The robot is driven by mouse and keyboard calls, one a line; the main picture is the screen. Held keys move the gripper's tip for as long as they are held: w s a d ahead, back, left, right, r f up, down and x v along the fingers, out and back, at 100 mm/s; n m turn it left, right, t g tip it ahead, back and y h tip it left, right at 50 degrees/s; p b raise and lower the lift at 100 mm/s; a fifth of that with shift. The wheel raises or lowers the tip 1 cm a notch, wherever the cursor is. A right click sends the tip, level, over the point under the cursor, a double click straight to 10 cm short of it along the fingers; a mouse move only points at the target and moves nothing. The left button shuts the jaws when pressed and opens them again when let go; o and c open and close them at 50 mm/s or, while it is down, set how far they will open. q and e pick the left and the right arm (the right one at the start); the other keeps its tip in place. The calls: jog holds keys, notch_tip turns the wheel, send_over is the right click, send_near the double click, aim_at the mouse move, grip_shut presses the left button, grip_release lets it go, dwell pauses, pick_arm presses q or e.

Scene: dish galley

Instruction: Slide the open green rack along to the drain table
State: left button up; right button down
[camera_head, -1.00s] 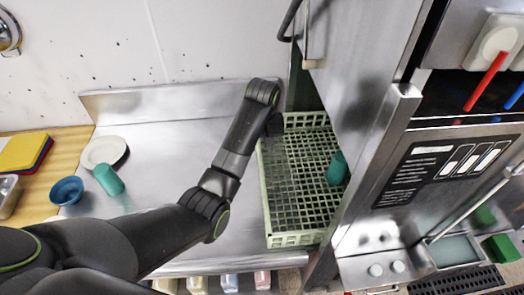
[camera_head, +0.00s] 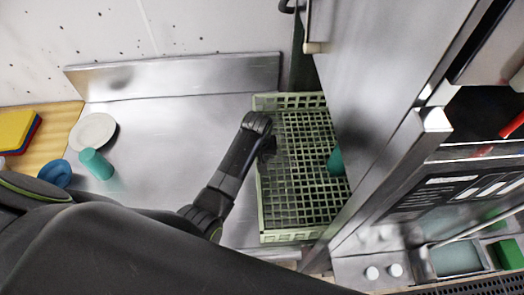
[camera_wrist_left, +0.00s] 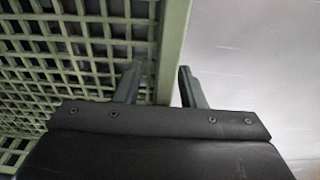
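The open green rack (camera_head: 290,236) lies at the right end of the steel table, its right side hidden behind the steel machine panel. A teal cup (camera_head: 335,162) stands in it, partly hidden. My left gripper (camera_head: 268,147) is at the rack's left rim, pointing down. In the left wrist view the rack's rim (camera_wrist_left: 172,45) runs between the fingers of my left gripper (camera_wrist_left: 160,75). One finger is over the grid and the other is outside; they look apart, with a gap on the grid side. My right gripper is out of view.
A white plate (camera_head: 92,132), a teal cup lying on its side (camera_head: 96,164) and a blue bowl (camera_head: 56,174) are at the table's left end. A raised steel backsplash (camera_head: 175,75) runs behind. The machine's steel panel (camera_head: 375,70) stands close right of the rack.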

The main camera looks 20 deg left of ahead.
pick_arm(q)
jog(key=shift+f, duration=0.25)
jog(key=shift+s, duration=0.15)
jog(key=shift+c, duration=0.3)
grip_shut()
dwell(0.9)
